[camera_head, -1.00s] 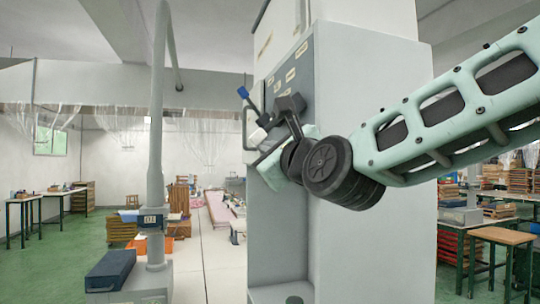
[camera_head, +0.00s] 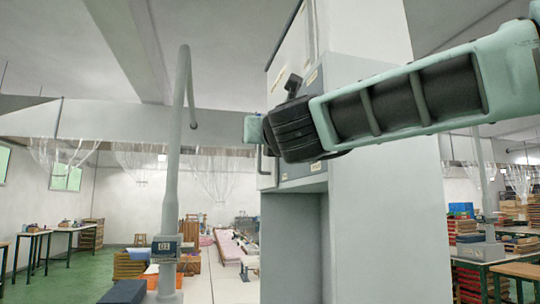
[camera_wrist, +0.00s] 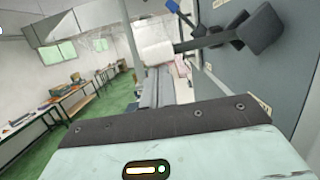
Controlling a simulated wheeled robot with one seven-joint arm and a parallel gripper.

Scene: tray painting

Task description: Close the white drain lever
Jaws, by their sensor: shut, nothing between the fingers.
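The white drain lever (camera_wrist: 156,50) shows in the wrist view as a white grip on a dark rod. It sticks out from the grey panel (camera_wrist: 288,75), above and beyond my gripper (camera_wrist: 165,140). The two look apart. In the head view my gripper (camera_head: 251,129) is mostly hidden behind my dark wrist joint, at the left edge of the panel. It is shut and empty, though its fingertips are not clearly seen. The white lever is hidden in the head view.
A black-handled lever (camera_wrist: 262,30) stands close to the white one and also shows in the head view (camera_head: 293,84). A blue-tipped lever (camera_wrist: 173,6) is beyond. A grey post (camera_head: 172,180) rises to the left. The floor aisle (camera_head: 220,275) between them is open.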

